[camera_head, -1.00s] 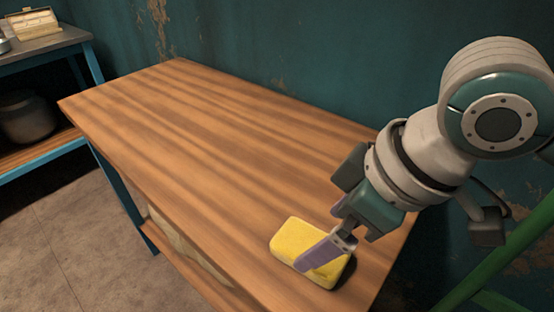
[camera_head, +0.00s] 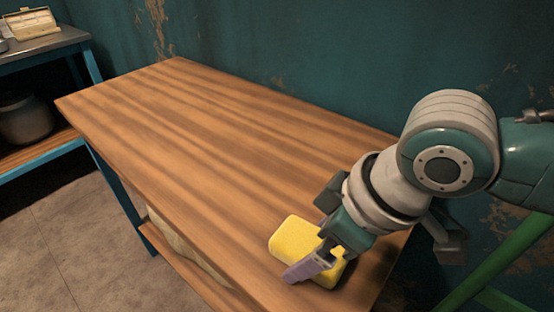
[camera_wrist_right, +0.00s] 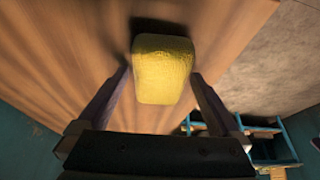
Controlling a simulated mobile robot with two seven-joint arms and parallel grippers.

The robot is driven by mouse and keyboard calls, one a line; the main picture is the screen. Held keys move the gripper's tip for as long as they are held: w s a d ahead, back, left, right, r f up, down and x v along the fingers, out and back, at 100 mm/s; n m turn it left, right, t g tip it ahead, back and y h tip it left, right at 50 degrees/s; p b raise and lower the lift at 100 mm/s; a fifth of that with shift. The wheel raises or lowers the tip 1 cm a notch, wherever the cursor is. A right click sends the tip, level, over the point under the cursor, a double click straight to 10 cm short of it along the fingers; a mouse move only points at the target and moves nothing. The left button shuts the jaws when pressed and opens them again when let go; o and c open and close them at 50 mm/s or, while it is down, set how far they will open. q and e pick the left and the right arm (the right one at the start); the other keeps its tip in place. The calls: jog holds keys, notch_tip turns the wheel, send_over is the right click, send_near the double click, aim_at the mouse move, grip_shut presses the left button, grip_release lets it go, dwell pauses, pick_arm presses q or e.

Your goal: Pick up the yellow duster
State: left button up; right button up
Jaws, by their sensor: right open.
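The yellow duster (camera_head: 296,238) is a rounded block lying flat on the wooden table (camera_head: 190,120), near its front right edge in the head view. My right gripper (camera_head: 318,262) is over the duster, and its purple finger hides part of it. In the right wrist view the duster (camera_wrist_right: 163,68) shows ahead, between the two open fingers of the right gripper (camera_wrist_right: 162,82). A gap shows on each side, and the fingers are not closed on it. My left gripper is not in view.
The rest of the tabletop is bare. A teal wall (camera_head: 330,50) stands behind the table. At the left is a blue-framed shelf (camera_head: 45,45) with a box (camera_head: 32,24) on top and a pot (camera_head: 25,120) below. A green bar (camera_head: 500,265) stands at the right.

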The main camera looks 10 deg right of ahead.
jog(key=shift+c, duration=0.2)
jog(key=c, duration=1.2)
